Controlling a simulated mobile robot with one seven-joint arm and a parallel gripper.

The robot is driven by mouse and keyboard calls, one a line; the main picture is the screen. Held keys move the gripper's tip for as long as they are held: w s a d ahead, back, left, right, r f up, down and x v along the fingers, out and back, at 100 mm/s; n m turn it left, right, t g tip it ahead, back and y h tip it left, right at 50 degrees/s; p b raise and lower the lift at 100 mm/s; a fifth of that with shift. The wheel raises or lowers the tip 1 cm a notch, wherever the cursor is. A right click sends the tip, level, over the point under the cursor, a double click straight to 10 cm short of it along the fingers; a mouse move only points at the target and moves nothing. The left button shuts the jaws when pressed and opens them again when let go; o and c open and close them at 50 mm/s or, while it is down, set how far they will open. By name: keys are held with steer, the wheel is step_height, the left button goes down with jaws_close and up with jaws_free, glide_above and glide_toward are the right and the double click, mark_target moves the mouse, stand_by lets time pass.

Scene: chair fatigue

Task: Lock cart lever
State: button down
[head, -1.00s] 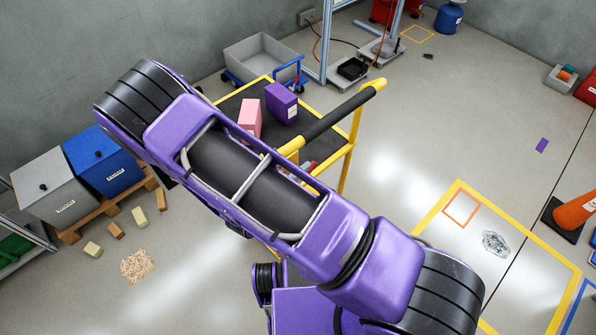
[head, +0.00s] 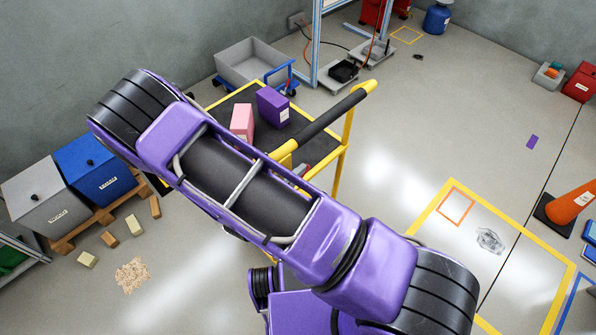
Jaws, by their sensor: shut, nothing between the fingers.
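The cart (head: 336,150) has a yellow frame, a dark top and a black-and-yellow push handle (head: 327,119). It stands upright beyond my purple arm, which covers much of its near side. A pink box (head: 242,121) and a purple box (head: 273,106) stand on the dark top. A small red and grey part (head: 302,170) shows beside my arm under the handle; I cannot tell whether it is the lever. No lever is clearly visible. My gripper is out of view.
A blue bin (head: 95,165) and a grey bin (head: 47,203) stand on a pallet at left, with loose blocks and spilled grains (head: 132,275) nearby. A grey tub trolley (head: 252,62) stands behind the cart. An orange cone (head: 571,200) is at right. Floor right of the cart is open.

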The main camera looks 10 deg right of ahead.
steer(key=s+a+r, duration=0.4)
steer(key=s+r, duration=0.3)
steer(key=r, duration=0.4)
steer(key=shift+a+p, duration=0.2)
steer(key=shift+p, duration=0.2)
steer(key=shift+a, duration=0.1)
